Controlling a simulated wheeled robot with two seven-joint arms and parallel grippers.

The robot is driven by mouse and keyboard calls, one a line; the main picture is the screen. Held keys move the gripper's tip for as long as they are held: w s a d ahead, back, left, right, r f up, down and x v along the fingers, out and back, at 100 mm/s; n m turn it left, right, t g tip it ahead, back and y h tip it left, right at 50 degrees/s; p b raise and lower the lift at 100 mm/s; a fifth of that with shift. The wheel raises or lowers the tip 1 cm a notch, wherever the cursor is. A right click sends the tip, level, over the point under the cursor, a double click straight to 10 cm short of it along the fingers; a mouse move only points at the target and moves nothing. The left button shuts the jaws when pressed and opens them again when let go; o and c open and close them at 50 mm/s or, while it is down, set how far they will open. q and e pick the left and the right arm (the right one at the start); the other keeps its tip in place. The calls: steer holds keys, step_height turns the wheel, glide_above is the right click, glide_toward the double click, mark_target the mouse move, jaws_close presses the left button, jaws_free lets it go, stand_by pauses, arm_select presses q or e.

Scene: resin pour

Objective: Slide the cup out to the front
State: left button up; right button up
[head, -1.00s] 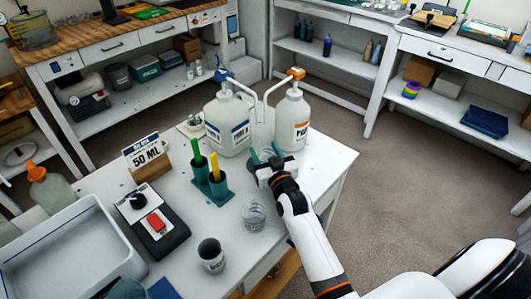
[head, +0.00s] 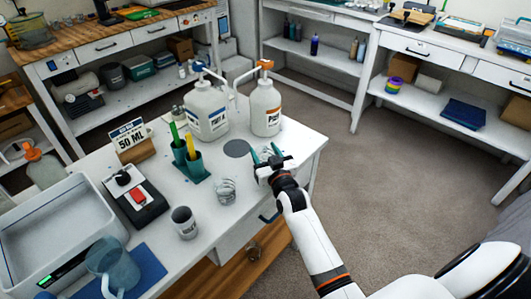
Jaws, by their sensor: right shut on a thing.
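My right gripper (head: 266,155) reaches over the right part of the white table (head: 300,140), in front of the two pump bottles. Its teal fingers are shut on a clear cup (head: 267,151), which is faint and mostly hidden between them. The cup is low, at about table height; I cannot tell whether it touches the top. A dark round disc (head: 237,148) lies bare on the table just left of the gripper. My left gripper is not in view.
The pump bottles, one blue-topped (head: 206,110) and one orange-topped (head: 265,108), stand behind. Clear cups (head: 225,190), a teal holder (head: 190,165), a grey cup (head: 184,222), a scale (head: 136,198), a tray (head: 50,220) and a blue pitcher (head: 107,265) stand left.

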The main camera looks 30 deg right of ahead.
steer(key=shift+s+d, duration=0.1)
steer(key=shift+s, duration=0.15)
steer(key=o, duration=1)
steer(key=s, duration=0.4)
steer(key=s+a, duration=0.1)
steer(key=s, duration=0.7)
steer(key=shift+a, duration=0.2)
